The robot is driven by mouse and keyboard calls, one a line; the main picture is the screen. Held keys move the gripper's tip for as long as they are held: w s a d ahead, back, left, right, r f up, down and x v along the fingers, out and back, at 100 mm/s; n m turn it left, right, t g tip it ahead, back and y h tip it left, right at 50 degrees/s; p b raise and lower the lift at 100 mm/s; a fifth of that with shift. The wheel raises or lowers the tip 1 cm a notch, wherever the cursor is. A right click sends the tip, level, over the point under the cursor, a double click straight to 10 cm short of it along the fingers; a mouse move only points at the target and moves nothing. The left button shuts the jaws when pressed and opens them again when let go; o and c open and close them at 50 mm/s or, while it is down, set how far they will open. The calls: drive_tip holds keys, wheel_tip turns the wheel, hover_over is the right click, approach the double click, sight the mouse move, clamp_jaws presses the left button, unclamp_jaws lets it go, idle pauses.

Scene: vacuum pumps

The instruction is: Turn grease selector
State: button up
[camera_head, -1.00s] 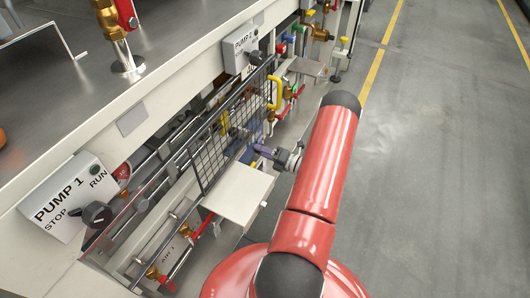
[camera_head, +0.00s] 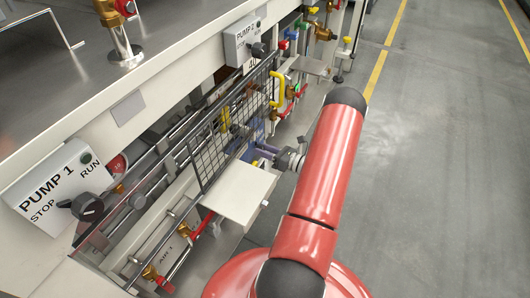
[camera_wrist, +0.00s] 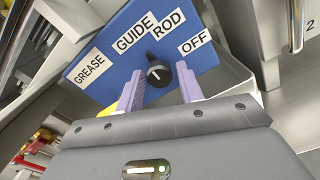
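The grease selector is a black knob (camera_wrist: 157,70) on a blue panel (camera_wrist: 112,62) in the wrist view. Labels on the panel read GREASE at left, GUIDE ROD in the middle and OFF at right. The knob has a short white mark; its exact setting is hard to tell. My gripper (camera_wrist: 160,82) is open, its two purple fingers pointing at the panel, one on each side of the knob with gaps visible. In the head view my gripper (camera_head: 264,152) is beside the mesh guard, and the knob is not discernible there.
A black mesh guard (camera_head: 210,155) and a pale plate (camera_head: 238,192) stand close to my gripper. Yellow handle (camera_head: 278,90), valves and pipes lie beyond. A PUMP 1 switch box (camera_head: 55,188) is at left. The floor (camera_head: 430,170) on the right is clear.

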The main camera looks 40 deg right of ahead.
drive_tip(key=shift+o, duration=1.1)
drive_tip(key=shift+s, duration=0.1)
drive_tip(key=shift+v, duration=0.85)
drive_tip(key=shift+s+d, duration=0.1)
drive_tip(key=v, duration=0.5)
drive_tip(key=shift+s+d, duration=0.15)
drive_tip(key=shift+s, duration=0.25)
